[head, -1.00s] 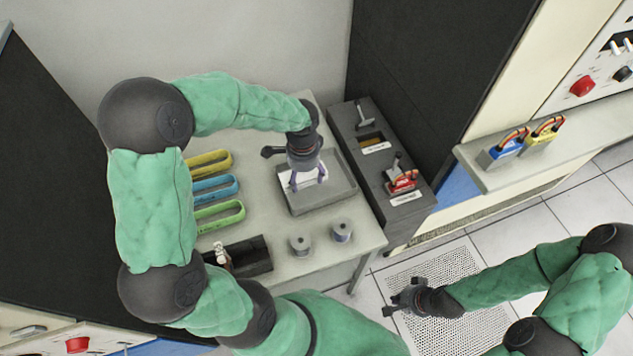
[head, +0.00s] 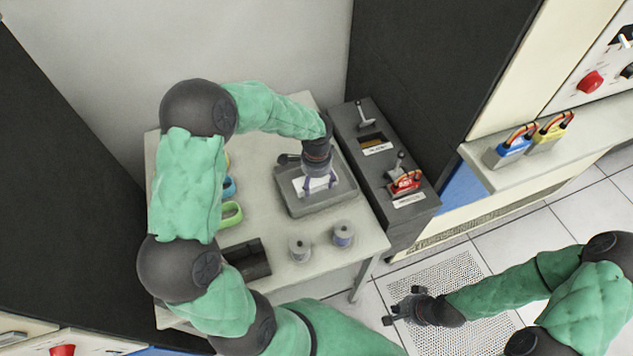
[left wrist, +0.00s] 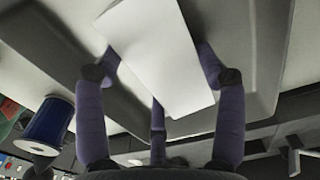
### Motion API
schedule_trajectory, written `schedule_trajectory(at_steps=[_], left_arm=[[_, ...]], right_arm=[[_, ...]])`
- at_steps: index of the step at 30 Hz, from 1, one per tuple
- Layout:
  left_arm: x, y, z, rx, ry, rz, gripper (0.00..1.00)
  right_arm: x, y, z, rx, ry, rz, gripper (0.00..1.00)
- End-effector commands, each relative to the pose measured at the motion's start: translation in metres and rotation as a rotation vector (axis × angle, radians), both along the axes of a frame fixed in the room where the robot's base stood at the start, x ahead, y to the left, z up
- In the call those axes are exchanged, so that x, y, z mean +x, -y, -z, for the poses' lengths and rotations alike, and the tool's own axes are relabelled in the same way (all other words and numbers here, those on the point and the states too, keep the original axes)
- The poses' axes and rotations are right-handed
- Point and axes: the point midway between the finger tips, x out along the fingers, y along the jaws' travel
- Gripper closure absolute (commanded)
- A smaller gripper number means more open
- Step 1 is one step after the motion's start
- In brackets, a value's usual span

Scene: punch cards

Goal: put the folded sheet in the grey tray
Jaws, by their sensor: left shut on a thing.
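The folded sheet (head: 303,187) is white and lies over the grey tray (head: 312,209) in the head view. My left gripper (head: 318,185) points down over the tray and is shut on the sheet. In the left wrist view the sheet (left wrist: 155,50) is between the purple fingers (left wrist: 158,85), tilted, with the tray (left wrist: 240,75) behind it. I cannot tell whether the sheet touches the tray floor. My right gripper (head: 402,307) is open and empty, away from the table above the floor.
Two spools (head: 299,248) (head: 343,234) stand in front of the tray. A dark open box (head: 247,260) and a green loop-shaped holder (head: 231,214) are to the left. A dark cabinet with a lever and red connector (head: 404,183) borders the tray's right side.

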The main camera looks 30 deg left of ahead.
Motion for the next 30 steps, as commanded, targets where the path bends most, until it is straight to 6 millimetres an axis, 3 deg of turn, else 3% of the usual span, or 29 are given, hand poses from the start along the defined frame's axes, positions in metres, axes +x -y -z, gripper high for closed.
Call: schedule_trajectory(at_steps=[7,8,10,23,30], left_arm=[[0.000,0.000,0.003,0.000,-0.001,-0.001,0.42],[0.000,0.000,0.003,-0.001,-0.001,-0.001,0.24],[0.000,0.000,0.003,0.000,0.000,-0.001,0.06],[0.000,0.000,-0.002,0.000,0.000,-0.001,0.06],[0.000,0.000,-0.038,0.000,0.002,-0.002,0.06]], right_arm=[[0.000,0.000,0.002,0.000,0.000,0.000,1.00],[0.000,0.000,0.001,0.000,0.000,0.000,1.00],[0.000,0.000,0.001,0.000,0.000,0.000,1.00],[0.000,0.000,-0.001,0.000,0.000,0.000,1.00],[0.000,0.000,-0.016,0.000,0.000,0.000,1.00]])
